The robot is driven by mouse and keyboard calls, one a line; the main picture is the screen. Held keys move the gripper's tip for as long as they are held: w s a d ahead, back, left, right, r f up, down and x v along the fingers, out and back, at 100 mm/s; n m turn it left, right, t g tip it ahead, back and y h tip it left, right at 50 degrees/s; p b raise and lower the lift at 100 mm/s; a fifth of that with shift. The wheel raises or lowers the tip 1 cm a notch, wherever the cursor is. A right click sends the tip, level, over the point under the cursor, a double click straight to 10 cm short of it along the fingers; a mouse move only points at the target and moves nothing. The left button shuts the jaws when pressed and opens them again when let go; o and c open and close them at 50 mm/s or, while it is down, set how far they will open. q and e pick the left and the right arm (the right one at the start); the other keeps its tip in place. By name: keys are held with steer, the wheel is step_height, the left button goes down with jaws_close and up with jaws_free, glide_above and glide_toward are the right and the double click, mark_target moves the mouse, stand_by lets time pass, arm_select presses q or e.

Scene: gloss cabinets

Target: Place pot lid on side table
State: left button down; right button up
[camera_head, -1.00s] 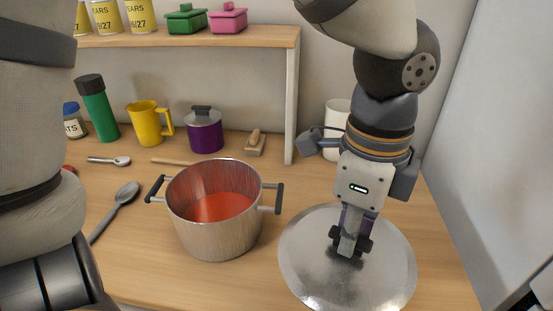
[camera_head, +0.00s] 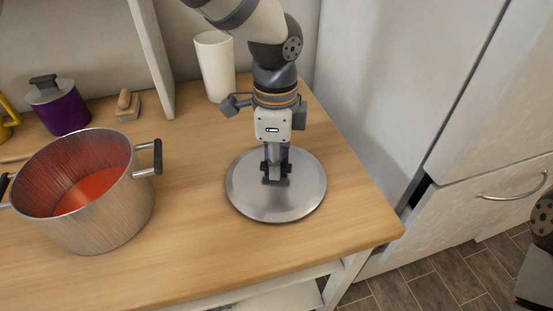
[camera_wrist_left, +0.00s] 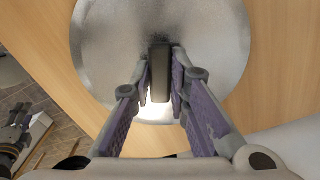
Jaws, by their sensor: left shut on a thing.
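The pot lid (camera_head: 300,200) is a round, shiny metal disc with a dark handle (camera_wrist_left: 160,72). My left gripper (camera_head: 276,172) points down and is shut on this handle. The wrist view shows both fingers (camera_wrist_left: 160,85) at the handle's sides. The lid is over the right part of a wooden tabletop (camera_head: 200,245); I cannot tell whether it touches the wood. No separate side table can be made out. A metal pot (camera_head: 115,215) with red contents stands open to the left, apart from the lid.
A white cup (camera_head: 215,68) stands behind the lid, near the shelf's upright panel (camera_head: 152,50). A purple lidded pot (camera_head: 62,112) and a small brush-like item (camera_head: 127,105) are at back left. A pale cabinet (camera_head: 490,190) with a handle stands at right, above dark floor (camera_head: 410,292).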

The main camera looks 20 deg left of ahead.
arm_select(q)
steer(key=shift+r, duration=0.15)
steer(key=c, duration=1.5)
jaws_free()
steer(key=shift+c, duration=0.2)
step_height(320, 180, up, 12)
steer(key=p, duration=0.1)
